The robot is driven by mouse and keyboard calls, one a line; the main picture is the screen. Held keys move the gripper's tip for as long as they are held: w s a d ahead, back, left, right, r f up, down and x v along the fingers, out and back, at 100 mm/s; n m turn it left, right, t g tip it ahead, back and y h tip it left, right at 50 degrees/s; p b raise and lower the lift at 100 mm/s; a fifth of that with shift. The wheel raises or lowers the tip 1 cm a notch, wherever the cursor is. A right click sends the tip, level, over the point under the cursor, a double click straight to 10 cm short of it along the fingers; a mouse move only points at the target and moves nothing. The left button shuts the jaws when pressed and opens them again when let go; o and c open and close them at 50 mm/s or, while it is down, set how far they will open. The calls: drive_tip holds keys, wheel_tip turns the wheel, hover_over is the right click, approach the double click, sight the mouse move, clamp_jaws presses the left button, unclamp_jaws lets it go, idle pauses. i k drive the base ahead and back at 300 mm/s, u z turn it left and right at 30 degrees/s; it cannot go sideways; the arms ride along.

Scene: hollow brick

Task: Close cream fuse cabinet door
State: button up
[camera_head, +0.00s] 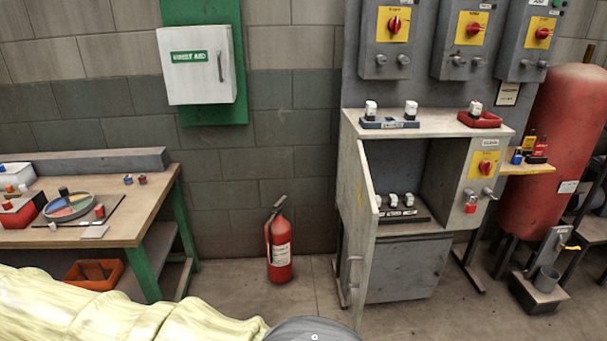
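The cream fuse cabinet (492,163) stands right of centre against the block wall, with a pale worktop. Its door (358,225) is hinged at the left of the opening and swung out toward me, seen nearly edge-on. A handle (354,274) shows low on the door's free edge side. Inside the open compartment, several black-and-white fuse pieces stand on a dark base (405,213). My gripper is not in view; only a cream-sleeved part and a grey rounded part, which look like my arm, show along the bottom edge.
A red fire extinguisher (280,243) stands on the floor left of the cabinet. A workbench (130,215) is at the left, a first aid box (197,65) on the wall. A red tank (560,135) stands at the right. The floor between extinguisher and door is clear.

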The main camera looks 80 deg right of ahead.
sight(364, 214)
drive_tip(key=i, duration=0.95)
drive_tip(key=z, duration=3.7)
drive_tip(key=i, duration=1)
drive_tip(key=z, duration=0.2)
drive_tip(key=k, duration=1)
drive_tip(key=u, duration=0.6)
